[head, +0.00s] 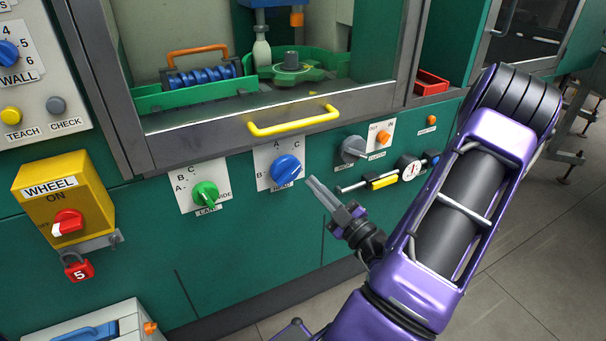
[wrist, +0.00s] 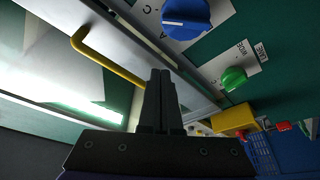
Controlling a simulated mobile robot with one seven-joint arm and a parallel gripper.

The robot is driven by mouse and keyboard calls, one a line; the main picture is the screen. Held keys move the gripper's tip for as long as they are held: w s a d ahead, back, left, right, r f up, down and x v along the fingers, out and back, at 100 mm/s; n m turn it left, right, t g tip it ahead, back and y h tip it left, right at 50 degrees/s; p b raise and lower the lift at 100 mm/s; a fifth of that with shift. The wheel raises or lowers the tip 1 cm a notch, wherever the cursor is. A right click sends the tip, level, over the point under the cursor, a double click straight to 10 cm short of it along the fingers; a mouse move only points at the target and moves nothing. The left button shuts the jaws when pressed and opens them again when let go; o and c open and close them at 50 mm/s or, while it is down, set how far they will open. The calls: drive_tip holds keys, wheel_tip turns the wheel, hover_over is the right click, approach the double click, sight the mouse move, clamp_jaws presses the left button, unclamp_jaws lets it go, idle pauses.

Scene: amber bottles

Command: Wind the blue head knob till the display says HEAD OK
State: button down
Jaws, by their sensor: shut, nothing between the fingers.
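The blue head knob (head: 286,168) sits on a white plate with letters A, B and C on the green machine front. The label under it is hard to read. It also shows large at the top of the wrist view (wrist: 186,18); its setting is hard to tell. My gripper (head: 310,181) is shut and empty, just right of the knob in the head view and apart from it. In the wrist view my fingertips (wrist: 160,73) are pressed together below and left of the knob. I see no display reading HEAD OK in either view.
A green knob (head: 205,193) is left of the blue one. A yellow handle (head: 293,121) juts out above. A grey knob (head: 353,149) and a gauge (head: 409,168) lie right. A yellow WHEEL box (head: 63,205) with a red padlock (head: 78,268) is far left.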

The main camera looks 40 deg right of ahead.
sight(300, 166)
drive_tip(key=b+x, duration=0.1)
drive_tip(key=x, duration=0.8)
drive_tip(key=shift+w+d+f+b, duration=0.2)
drive_tip(key=shift+d+f+b, duration=0.45)
drive_tip(key=shift+d+f, duration=0.4)
drive_tip(key=shift+s+d+f, duration=0.1)
drive_tip(key=shift+d+f, duration=0.1)
drive_tip(key=shift+f, duration=0.15)
drive_tip(key=shift+d+p, duration=0.2)
drive_tip(key=shift+p, duration=0.65)
drive_tip(key=shift+s+d+f, duration=0.1)
drive_tip(key=shift+f, duration=0.35)
